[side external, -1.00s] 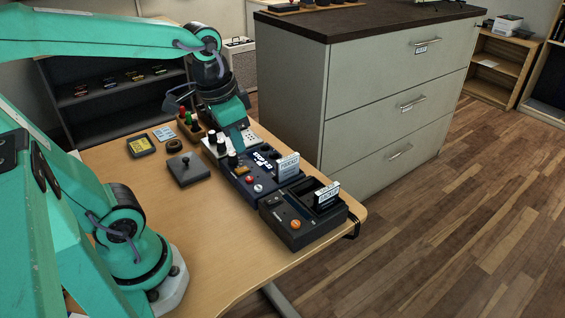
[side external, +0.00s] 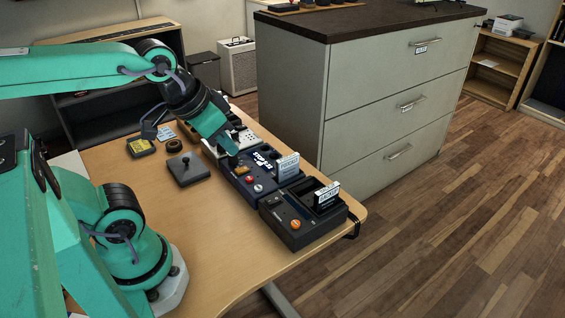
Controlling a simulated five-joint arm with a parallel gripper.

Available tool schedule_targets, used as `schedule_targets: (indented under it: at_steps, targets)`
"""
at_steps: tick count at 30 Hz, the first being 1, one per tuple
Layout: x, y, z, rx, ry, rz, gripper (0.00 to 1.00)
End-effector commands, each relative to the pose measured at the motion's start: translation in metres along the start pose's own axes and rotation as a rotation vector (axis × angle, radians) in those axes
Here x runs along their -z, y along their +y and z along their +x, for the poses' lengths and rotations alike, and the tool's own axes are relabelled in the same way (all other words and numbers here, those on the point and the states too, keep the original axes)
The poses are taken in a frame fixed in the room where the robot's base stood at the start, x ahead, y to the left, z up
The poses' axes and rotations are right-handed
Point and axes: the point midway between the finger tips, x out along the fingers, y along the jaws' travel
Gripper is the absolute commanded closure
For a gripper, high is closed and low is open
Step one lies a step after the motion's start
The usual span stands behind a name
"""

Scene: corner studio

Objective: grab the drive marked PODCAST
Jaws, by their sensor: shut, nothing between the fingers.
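Two upright drives with white labels stand in the devices on the wooden table. One drive (side external: 288,166) stands in the dark blue device (side external: 246,188). The other drive (side external: 327,194) stands in the black dock (side external: 286,236) closer to the front. The lettering on both labels is too small to read, so I cannot tell which is marked PODCAST. My gripper (side external: 233,151) is shut and empty. It points down and right over the back left end of the blue device, left of both drives and apart from them. I cannot tell whether its tip touches the device.
A grey block with a knob (side external: 187,171) and a yellow-labelled box (side external: 141,147) lie to the left. A grey drawer cabinet (side external: 390,100) stands beyond the table. The front table area (side external: 215,240) is clear.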

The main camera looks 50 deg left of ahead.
Motion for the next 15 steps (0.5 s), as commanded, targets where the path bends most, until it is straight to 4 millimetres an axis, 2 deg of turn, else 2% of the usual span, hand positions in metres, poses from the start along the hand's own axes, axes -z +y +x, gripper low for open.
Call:
schedule_targets:
  at_steps: [4, 10, 15]
  targets:
    - [0.0001, 0.0000, 0.0000, 0.000, 0.000, 0.000, 1.00]
    - [0.0001, -0.0001, 0.0000, 0.000, 0.000, 0.000, 0.61]
    - [0.0001, -0.0001, 0.0000, 0.000, 0.000, 0.000, 0.61]
